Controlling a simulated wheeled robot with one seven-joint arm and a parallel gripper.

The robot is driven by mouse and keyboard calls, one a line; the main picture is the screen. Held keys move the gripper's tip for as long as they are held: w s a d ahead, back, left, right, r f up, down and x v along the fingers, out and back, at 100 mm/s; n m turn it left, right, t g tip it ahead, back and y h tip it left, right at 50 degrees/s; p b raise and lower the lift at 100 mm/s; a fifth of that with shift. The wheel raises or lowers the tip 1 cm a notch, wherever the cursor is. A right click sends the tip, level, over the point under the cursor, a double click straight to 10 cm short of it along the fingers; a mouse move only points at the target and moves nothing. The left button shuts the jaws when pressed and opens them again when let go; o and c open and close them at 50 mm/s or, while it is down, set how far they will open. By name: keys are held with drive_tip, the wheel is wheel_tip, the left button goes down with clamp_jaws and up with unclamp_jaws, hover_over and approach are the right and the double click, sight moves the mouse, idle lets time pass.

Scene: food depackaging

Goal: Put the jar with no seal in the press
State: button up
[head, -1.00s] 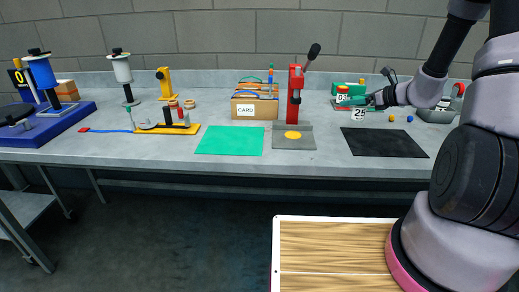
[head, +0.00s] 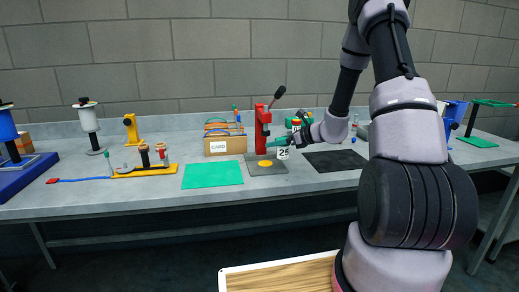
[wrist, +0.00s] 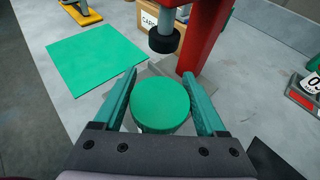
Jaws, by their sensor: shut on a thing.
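My gripper (wrist: 160,102) is shut on a white jar labelled 25 (head: 283,153). In the wrist view the jar's round green lid (wrist: 160,104) sits between the two teal fingers and hides the jar's body. The red press (head: 263,130) stands just left of my gripper, its black lever raised. In the wrist view its black pad (wrist: 164,42) is beyond the lid, and the lid is not under it. The press's grey base plate (head: 255,170) bears a yellow disc (head: 265,164). The jar is at the plate's right side; I cannot tell whether it touches. No seal can be made out.
A green mat (head: 212,175) lies left of the press and a black mat (head: 333,160) right. A box marked CARD (head: 226,145) stands behind the green mat. A yellow stand (head: 145,171) is farther left.

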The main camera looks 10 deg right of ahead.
drive_tip(key=shift+x, duration=4.3)
drive_tip(key=shift+f, duration=0.2)
drive_tip(key=o, duration=1.1)
